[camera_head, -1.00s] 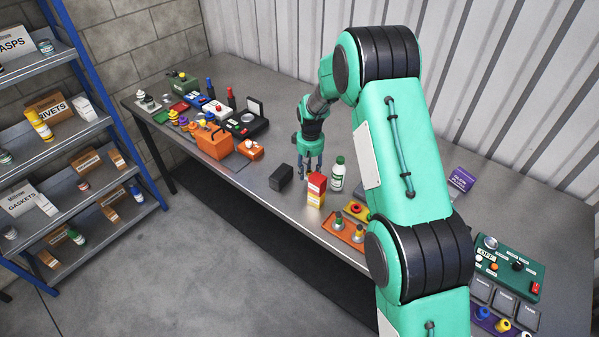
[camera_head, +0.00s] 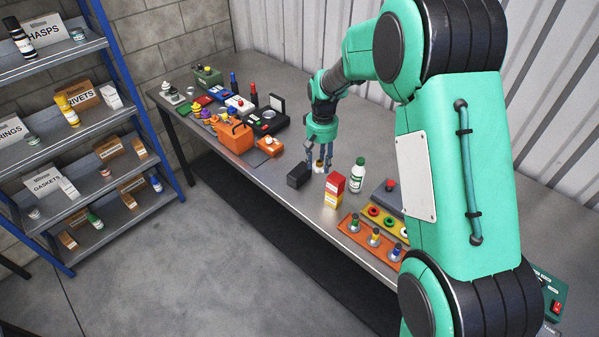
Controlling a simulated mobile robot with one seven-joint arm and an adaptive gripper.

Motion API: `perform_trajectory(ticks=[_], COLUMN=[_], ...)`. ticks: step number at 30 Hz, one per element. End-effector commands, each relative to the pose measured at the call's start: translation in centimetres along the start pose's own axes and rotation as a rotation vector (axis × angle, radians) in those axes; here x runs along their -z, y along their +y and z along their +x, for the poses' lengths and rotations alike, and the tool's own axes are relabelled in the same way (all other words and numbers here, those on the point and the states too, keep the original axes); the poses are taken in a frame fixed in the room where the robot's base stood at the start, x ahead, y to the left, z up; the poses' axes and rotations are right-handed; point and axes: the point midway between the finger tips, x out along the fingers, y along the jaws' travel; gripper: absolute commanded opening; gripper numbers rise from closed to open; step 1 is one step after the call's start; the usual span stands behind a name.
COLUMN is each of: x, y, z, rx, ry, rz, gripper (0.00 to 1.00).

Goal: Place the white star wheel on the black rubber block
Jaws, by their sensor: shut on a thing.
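The black rubber block (camera_head: 299,175) sits on the bench near its front edge, left of my gripper. My gripper (camera_head: 319,167) points down just right of the block, with its fingers shut on a small pale thing. This looks like the white star wheel (camera_head: 319,163), but it is too small and too covered by the fingers to see its shape. The wheel is beside the block, not on it. I cannot tell how far it is above the bench.
A red and yellow box (camera_head: 333,190) and a white bottle with a green cap (camera_head: 357,174) stand close to the right of my gripper. An orange tray (camera_head: 372,238) holds pegs in front.

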Motion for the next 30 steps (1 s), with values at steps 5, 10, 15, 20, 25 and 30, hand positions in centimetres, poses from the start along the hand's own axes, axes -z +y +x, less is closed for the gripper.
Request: perform_trajectory(ticks=[5, 10, 15, 20, 25, 30], x=[-2.5, -4.0, -5.1, -5.4, -5.4, -5.4], y=[-2.2, -3.5, -4.2, -4.5, -4.5, -4.5], z=[0.2, 0.2, 0.3, 1.8, 3.8, 5.1], rx=[0.0, 0.0, -0.001, -0.001, -0.001, -0.001], ry=[0.0, 0.0, -0.001, -0.003, -0.003, -0.001], rz=[0.097, 0.16, 0.205, 0.221, 0.22, 0.219], gripper=[0.15, 0.15, 0.15, 0.15, 0.15, 0.15])
